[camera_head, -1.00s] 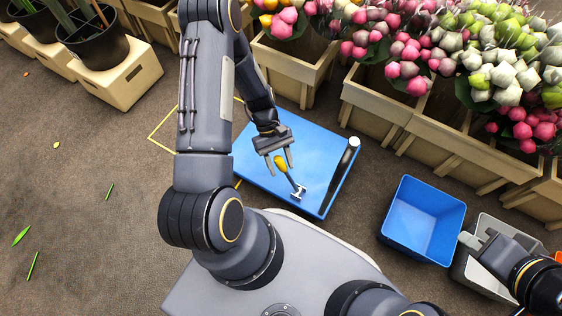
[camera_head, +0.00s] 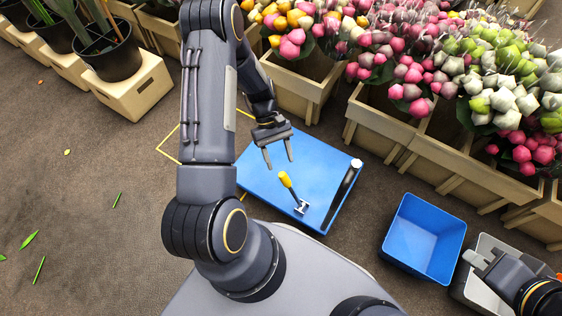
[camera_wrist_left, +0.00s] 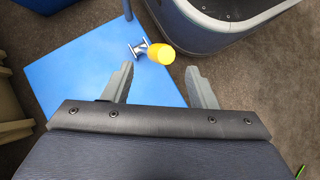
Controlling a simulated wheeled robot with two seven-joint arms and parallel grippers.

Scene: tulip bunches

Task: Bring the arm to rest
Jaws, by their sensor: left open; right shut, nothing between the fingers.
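My left gripper (camera_head: 278,155) is open and empty above the blue board. A tool with a yellow handle and a metal head (camera_head: 293,191) lies on the board, apart from the fingers. In the left wrist view the open fingers (camera_wrist_left: 165,86) show with the yellow-handled tool (camera_wrist_left: 160,53) beyond them. My right gripper (camera_head: 477,262) is at the lower right, shut and empty, over a grey bin.
The blue board (camera_head: 262,172) also bears a dark rod with a white end (camera_head: 343,190). A blue bin (camera_head: 425,240) and a grey bin (camera_head: 488,243) stand at the right. Wooden crates (camera_head: 380,125) with tulip bunches line the back. The floor at the left is mostly clear.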

